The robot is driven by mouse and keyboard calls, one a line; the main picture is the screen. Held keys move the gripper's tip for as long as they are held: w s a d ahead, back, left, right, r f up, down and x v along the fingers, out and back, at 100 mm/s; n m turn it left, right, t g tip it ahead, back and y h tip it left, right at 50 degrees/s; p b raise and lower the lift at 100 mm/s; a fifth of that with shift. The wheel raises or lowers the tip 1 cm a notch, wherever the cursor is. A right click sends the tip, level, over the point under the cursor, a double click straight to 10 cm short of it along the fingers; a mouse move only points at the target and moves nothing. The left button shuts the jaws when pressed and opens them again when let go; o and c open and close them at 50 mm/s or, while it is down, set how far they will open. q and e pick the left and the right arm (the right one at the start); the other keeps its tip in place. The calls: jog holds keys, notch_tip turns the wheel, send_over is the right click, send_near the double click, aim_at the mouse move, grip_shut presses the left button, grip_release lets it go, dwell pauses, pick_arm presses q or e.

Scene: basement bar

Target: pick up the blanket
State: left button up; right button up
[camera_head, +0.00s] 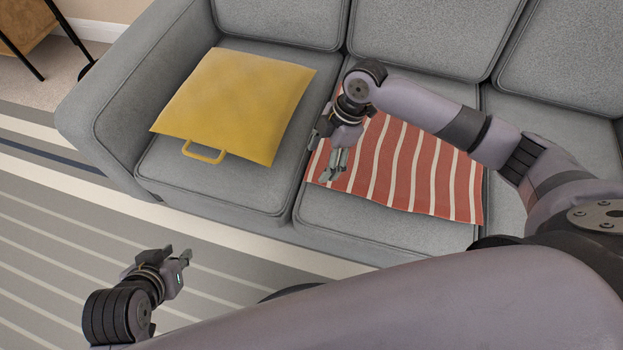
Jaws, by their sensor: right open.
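The blanket (415,172) is red with white stripes and lies spread flat over the middle seat of the grey sofa, its front edge near the front of the seat. My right gripper (335,170) is open and points down at the blanket's left edge. Its fingers overlap the blanket in the view, and I cannot tell whether they touch it. My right arm hides part of the blanket's back side. My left gripper (182,268) is low at the left, over the striped rug and away from the sofa. I cannot tell how far its fingers are apart.
A yellow cushion (240,100) with a handle lies on the left seat of the grey sofa (225,190), left of the blanket. The sofa's armrest and backrest bound the seats. The striped rug (60,240) is clear. A wooden piece of furniture (25,25) stands at the top left.

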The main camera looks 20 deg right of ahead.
aim_at(311, 179)
jog(key=shift+b+x, duration=0.9)
jog(key=shift+b, duration=0.05)
jog(key=shift+s+a+f, duration=0.1)
jog(key=shift+a+f, duration=0.2)
jog(key=shift+f, duration=0.3)
pick_arm(q)
jog(key=w+d+r+t+h, duration=0.1)
jog(key=w+d+r+t, duration=0.2)
jog(key=w+r+t, duration=0.2)
jog(key=shift+w+r+t, duration=0.3)
jog(key=shift+w+r, duration=0.2)
jog(key=shift+w, duration=0.95)
pick_arm(e)
jog(key=shift+x, duration=0.9)
pick_arm(q)
jog(key=shift+r, duration=0.1)
pick_arm(e)
jog(key=shift+f, duration=0.1)
pick_arm(q)
jog(key=shift+w+r+h, duration=0.15)
jog(key=shift+h, duration=0.15)
pick_arm(e)
jog(key=shift+c, duration=0.7)
jog(key=c, duration=0.5)
